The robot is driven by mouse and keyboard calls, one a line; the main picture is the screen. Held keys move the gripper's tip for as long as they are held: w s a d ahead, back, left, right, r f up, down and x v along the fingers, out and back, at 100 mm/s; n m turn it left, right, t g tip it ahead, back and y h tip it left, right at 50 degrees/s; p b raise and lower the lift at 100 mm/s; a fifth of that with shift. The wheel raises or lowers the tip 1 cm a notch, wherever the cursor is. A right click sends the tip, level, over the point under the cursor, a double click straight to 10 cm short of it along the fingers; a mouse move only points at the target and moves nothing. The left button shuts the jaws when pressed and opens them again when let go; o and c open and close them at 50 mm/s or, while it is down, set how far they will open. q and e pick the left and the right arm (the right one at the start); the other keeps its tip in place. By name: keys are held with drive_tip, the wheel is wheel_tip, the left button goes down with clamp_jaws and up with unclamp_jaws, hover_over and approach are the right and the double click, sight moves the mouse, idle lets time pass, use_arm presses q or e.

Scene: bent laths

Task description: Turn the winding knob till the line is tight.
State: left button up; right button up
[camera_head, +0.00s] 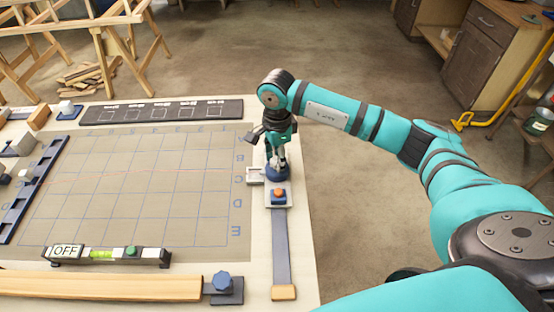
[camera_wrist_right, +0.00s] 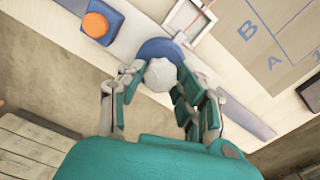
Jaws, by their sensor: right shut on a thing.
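The winding knob (camera_wrist_right: 160,74) is pale grey and faceted in the right wrist view, on a round blue base (camera_wrist_right: 158,48). The blue base also shows in the head view (camera_head: 278,175), near the right edge of the table. My right gripper (camera_head: 277,162) points down over it; in the right wrist view my right gripper (camera_wrist_right: 158,88) has its fingers on either side of the knob and is shut on it. A thin reddish line (camera_head: 130,171) crosses the gridded board; I cannot tell how tight it is. My left gripper is not in view.
A blue block with an orange button (camera_head: 278,194) is beside the base, on a strip running towards me. A small white square frame (camera_head: 255,175) is just left. An "OFF" bar with a green level (camera_head: 103,255) lies on the front left. The gridded board (camera_head: 100,210) is mostly clear.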

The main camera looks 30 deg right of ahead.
drive_tip(key=m+b, duration=0.1)
drive_tip(key=m, duration=0.2)
drive_tip(key=shift+f+m+b, duration=0.1)
drive_tip(key=shift+m+b, duration=0.25)
drive_tip(key=shift+m, duration=0.05)
drive_tip(key=m+b, duration=0.1)
drive_tip(key=m, duration=0.2)
drive_tip(key=shift+m, duration=0.3)
drive_tip(key=m+b, duration=0.1)
drive_tip(key=m, duration=0.2)
drive_tip(key=shift+m, duration=0.3)
drive_tip(key=m+b, duration=0.1)
drive_tip(key=m, duration=0.3)
drive_tip(key=shift+m, duration=0.3)
drive_tip(key=m, duration=0.3)
drive_tip(key=shift+m, duration=0.3)
drive_tip(key=m, duration=0.4)
drive_tip(key=shift+m+b, duration=0.3)
drive_tip(key=m, duration=0.3)
drive_tip(key=shift+r+m, duration=0.2)
drive_tip(key=shift+m, duration=0.1)
drive_tip(key=shift+m+p, duration=0.4)
drive_tip(key=shift+m, duration=1.8)
